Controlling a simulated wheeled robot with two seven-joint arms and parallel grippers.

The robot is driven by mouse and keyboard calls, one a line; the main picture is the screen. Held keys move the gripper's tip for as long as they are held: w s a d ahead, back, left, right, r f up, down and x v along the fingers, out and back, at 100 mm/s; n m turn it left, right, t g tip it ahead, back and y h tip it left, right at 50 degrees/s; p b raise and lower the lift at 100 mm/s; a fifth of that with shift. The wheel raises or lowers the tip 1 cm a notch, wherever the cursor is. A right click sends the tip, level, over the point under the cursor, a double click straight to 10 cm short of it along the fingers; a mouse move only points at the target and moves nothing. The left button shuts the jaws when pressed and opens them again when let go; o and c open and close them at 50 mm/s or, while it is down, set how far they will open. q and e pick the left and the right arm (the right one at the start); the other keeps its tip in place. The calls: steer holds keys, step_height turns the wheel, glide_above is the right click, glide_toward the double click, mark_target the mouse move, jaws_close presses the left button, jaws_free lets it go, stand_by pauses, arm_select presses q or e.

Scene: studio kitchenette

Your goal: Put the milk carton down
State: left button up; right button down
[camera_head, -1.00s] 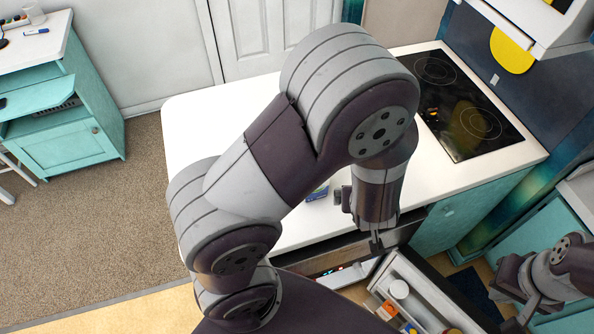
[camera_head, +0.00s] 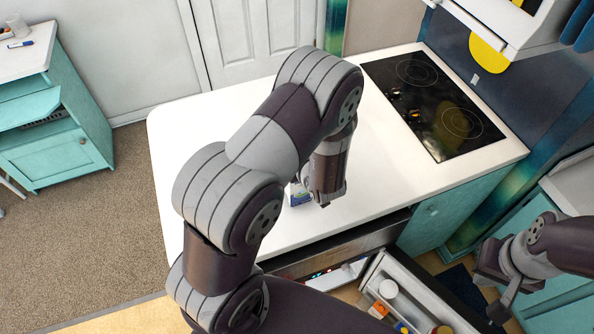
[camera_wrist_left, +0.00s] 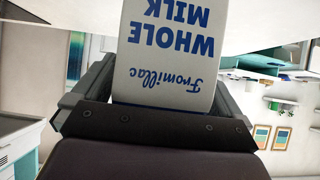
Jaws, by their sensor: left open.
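The milk carton (camera_head: 300,194) stands on the white counter (camera_head: 226,133), mostly hidden behind my left arm in the head view. In the left wrist view its white face (camera_wrist_left: 170,50) with blue "WHOLE MILK" lettering fills the space between the fingers. My left gripper (camera_head: 325,199) is open around the carton, low over the counter; whether a finger touches it I cannot tell. My right gripper (camera_head: 493,290) hangs at the lower right, away from the carton, and its jaw opening is unclear.
A black cooktop (camera_head: 432,103) is set in the counter's right part. Below the front edge, an open appliance door with shelves (camera_head: 420,298) holds several items. The counter's left part is clear. A teal cabinet (camera_head: 52,150) stands at the far left.

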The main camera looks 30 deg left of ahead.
arm_select(q)
steer(key=shift+w+a+f, duration=0.1)
steer(key=shift+a, duration=0.1)
steer(key=shift+d, duration=0.2)
steer(key=c, duration=1.8)
steer(key=shift+w+a, duration=0.1)
jaws_close()
